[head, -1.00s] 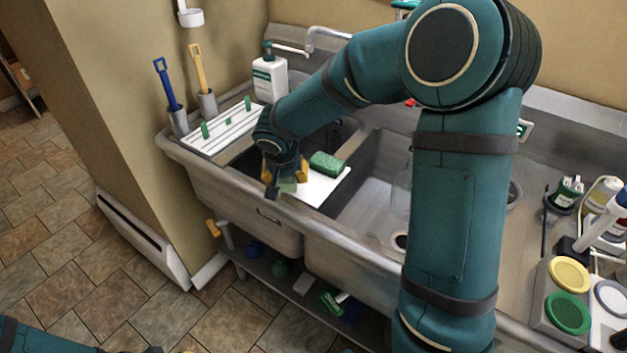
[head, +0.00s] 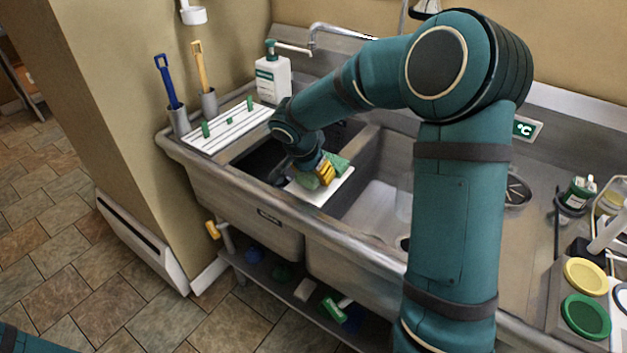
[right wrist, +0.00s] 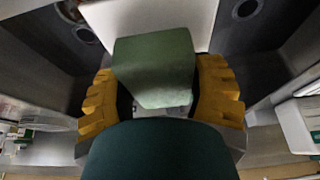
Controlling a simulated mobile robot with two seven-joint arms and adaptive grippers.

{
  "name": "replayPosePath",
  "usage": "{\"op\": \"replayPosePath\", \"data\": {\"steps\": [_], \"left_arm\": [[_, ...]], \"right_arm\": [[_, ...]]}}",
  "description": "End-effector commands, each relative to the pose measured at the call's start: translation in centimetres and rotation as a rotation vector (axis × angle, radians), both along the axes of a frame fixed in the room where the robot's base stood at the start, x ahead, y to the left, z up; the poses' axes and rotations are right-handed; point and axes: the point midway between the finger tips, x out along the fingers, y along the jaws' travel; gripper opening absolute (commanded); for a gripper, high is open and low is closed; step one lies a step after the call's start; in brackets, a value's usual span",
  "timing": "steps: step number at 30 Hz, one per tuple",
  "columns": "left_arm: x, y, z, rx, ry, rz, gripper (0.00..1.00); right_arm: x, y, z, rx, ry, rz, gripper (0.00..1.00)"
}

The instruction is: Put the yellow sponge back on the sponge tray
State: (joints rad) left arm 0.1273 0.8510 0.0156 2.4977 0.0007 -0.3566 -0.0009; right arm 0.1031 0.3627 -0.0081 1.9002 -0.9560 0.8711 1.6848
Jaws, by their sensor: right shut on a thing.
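My right gripper (head: 322,172) is low over the white sponge tray (head: 318,197) by the left sink basin. It is shut on a block-shaped sponge (right wrist: 155,72), which sits between the yellow finger pads in the right wrist view. The face I see is dull green; no yellow face shows. My left gripper is out of view.
A slotted white rack (head: 228,127) with green pegs, a soap bottle (head: 272,80) and two brush holders stand left of the basin. A faucet (head: 340,32) rises behind. The right basin (head: 378,205) looks mostly empty. Yellow and green lids (head: 586,276) are at far right.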

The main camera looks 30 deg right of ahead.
Motion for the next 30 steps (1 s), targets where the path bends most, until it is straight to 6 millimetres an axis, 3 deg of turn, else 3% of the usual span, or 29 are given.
{"op": "replayPosePath", "data": {"steps": [1, 4, 16, 17, 18, 19, 30], "left_arm": [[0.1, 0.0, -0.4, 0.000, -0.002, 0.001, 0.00], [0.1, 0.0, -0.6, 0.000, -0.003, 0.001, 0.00], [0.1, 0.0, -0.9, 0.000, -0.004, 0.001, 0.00], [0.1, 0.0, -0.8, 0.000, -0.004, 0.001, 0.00], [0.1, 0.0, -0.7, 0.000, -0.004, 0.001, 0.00], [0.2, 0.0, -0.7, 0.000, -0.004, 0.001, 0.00], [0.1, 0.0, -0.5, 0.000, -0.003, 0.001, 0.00]], "right_arm": [[-0.1, 0.0, -1.2, 0.000, 0.005, 0.000, 0.18], [0.0, 0.0, -2.2, 0.000, 0.002, 0.001, 0.18], [0.0, 0.0, -2.6, 0.000, 0.000, 0.001, 0.18], [0.0, 0.0, -2.5, 0.000, 0.000, 0.001, 0.71], [0.0, 0.0, -2.5, 0.000, 0.000, 0.001, 0.85], [0.0, 0.0, -2.5, 0.000, 0.000, 0.001, 0.91], [0.0, 0.0, -2.1, 0.000, 0.000, 0.001, 0.91]]}}
